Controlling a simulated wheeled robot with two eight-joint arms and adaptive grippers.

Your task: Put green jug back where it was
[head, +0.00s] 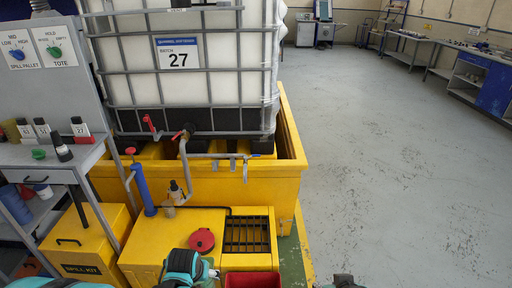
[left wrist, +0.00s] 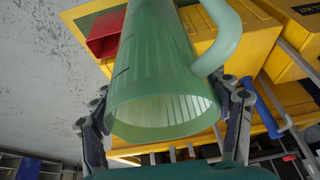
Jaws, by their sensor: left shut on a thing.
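The green jug (left wrist: 155,75) is a translucent, ribbed vessel with a thick curved handle (left wrist: 228,35) on its right side in the left wrist view. Its wide open end faces my wrist camera and looks empty. My left gripper (left wrist: 168,108) is shut on it, with one dark finger on each side of its body. In the head view, part of my left arm shows at the bottom edge, and I cannot make out the jug there. Only a small dark part of my right arm shows at the bottom edge; its gripper fingers are out of frame.
Grey floor (head: 400,180) is clear at right.

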